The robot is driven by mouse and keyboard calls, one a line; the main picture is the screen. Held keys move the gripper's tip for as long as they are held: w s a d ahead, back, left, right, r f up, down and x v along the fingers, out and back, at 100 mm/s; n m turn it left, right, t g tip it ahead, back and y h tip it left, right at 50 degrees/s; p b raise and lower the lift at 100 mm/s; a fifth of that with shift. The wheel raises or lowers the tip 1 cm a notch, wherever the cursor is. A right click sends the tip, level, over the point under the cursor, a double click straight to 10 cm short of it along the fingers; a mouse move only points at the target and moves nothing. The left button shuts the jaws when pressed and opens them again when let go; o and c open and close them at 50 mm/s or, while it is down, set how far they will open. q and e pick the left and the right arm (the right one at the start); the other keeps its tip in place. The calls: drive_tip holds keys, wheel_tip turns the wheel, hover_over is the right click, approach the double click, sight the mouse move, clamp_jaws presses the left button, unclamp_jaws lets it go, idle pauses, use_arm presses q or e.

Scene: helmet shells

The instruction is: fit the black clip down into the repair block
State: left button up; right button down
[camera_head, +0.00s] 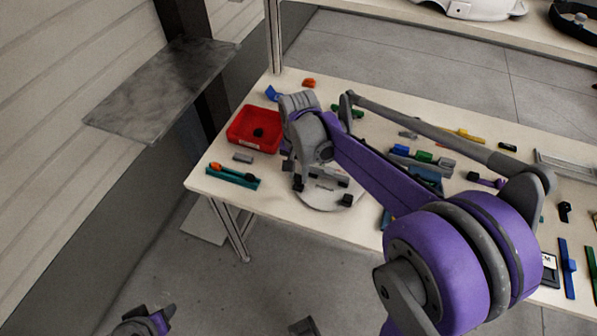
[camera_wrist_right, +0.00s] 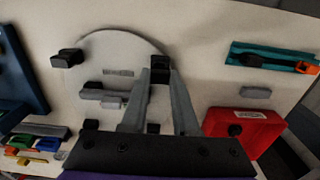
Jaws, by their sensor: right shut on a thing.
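My right gripper (camera_head: 296,178) points down over the left part of a round white disc (camera_head: 318,203). In the right wrist view its two fingers (camera_wrist_right: 160,82) are shut on the black clip (camera_wrist_right: 160,66), which sits between the tips. The clip also shows as a small dark shape in the head view (camera_head: 298,184). A grey block with a dark top (camera_wrist_right: 104,91), seemingly the repair block, lies on the disc to the left of the fingers in the wrist view, apart from the clip. My left gripper (camera_head: 146,321) shows only partly at the bottom left; its jaws are unclear.
Other black pieces stand by the disc, one (camera_wrist_right: 67,58) near its rim. A red tray (camera_head: 239,143) holding a black piece, a teal tray (camera_head: 246,183) and a small grey block (camera_head: 243,158) are on the left. Many coloured parts crowd the table's right side.

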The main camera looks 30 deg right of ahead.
sight(298, 177)
drive_tip(key=shift+f+b, duration=0.75)
drive_tip(key=shift+f, duration=0.4)
drive_tip(key=c, duration=0.6)
unclamp_jaws()
drive_tip(key=shift+r, duration=0.1)
wheel_tip(298, 177, up, 11)
drive_tip(key=shift+f+p, duration=0.2)
drive_tip(key=shift+p, duration=0.35)
drive_tip(key=shift+s, duration=0.1)
drive_tip(key=s+a+f+n+t+p, duration=0.2)
drive_tip(key=s+a+n, duration=0.1)
drive_tip(key=s+n, duration=0.2)
drive_tip(key=s+a+f+n+t+p, duration=0.2)
drive_tip(key=s+n, duration=0.3)
drive_tip(key=s, duration=0.5)
drive_tip(key=shift+s+a+f+t, duration=0.2)
drive_tip(key=shift+a+f+t, duration=0.15)
drive_tip(key=shift+a+t, duration=0.45)
